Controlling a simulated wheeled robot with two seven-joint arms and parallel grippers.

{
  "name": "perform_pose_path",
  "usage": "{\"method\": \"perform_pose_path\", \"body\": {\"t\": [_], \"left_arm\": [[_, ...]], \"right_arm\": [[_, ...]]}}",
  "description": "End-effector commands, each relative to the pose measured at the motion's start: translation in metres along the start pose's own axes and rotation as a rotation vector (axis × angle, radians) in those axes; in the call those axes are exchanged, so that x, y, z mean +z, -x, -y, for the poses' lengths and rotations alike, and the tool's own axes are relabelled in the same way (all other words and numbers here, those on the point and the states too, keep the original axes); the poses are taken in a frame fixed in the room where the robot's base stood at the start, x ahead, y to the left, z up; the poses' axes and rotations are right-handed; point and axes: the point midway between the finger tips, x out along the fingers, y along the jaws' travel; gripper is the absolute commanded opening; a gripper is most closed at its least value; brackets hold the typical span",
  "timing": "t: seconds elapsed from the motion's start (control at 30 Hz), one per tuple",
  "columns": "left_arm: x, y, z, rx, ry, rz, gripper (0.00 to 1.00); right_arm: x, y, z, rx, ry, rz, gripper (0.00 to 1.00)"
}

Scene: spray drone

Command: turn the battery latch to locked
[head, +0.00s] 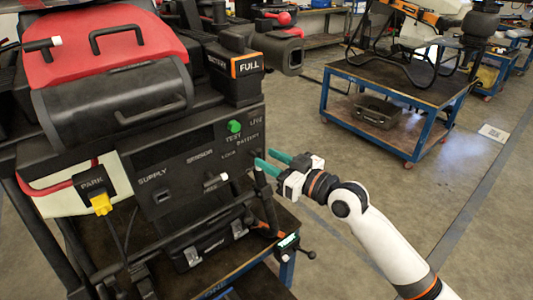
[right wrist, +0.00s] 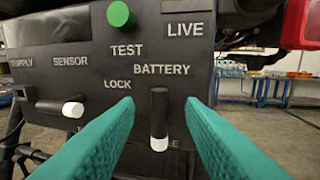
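The battery latch (right wrist: 159,112) is a black lever with a white tip on the dark panel, under the word BATTERY, in the right wrist view. It points straight down, and the word LOCK (right wrist: 117,84) is to its upper left. My right gripper (head: 264,160) is open at the panel's right side in the head view. Its teal fingers stand on either side of the latch in the right wrist view, with a gap showing on each side. In the head view the latch is too small or hidden to make out. My left gripper is not in view.
A sensor lever (right wrist: 60,107) with a white tip lies sideways left of the latch. A green button (right wrist: 120,14) is above, by TEST. In the head view, a black FULL box (head: 238,75) stands above the panel. A blue-framed cart (head: 397,95) is farther off; open floor lies between.

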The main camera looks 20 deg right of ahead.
Motion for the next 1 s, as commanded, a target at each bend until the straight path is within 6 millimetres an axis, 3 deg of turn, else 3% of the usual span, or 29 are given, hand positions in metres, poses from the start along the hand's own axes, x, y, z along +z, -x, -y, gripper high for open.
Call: {"method": "perform_pose_path", "body": {"t": [0.17,0.47,0.7,1.0], "left_arm": [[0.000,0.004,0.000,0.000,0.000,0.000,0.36],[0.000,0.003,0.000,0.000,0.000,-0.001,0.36],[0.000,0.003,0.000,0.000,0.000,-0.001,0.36],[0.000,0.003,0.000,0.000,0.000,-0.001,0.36]], "right_arm": [[0.001,-0.014,0.000,0.001,0.000,0.000,0.36],[-0.001,-0.016,-0.001,0.001,0.001,-0.001,0.36],[0.000,-0.016,-0.001,0.001,0.000,-0.001,0.00],[-0.001,-0.016,0.000,0.001,-0.024,0.003,0.00]]}}
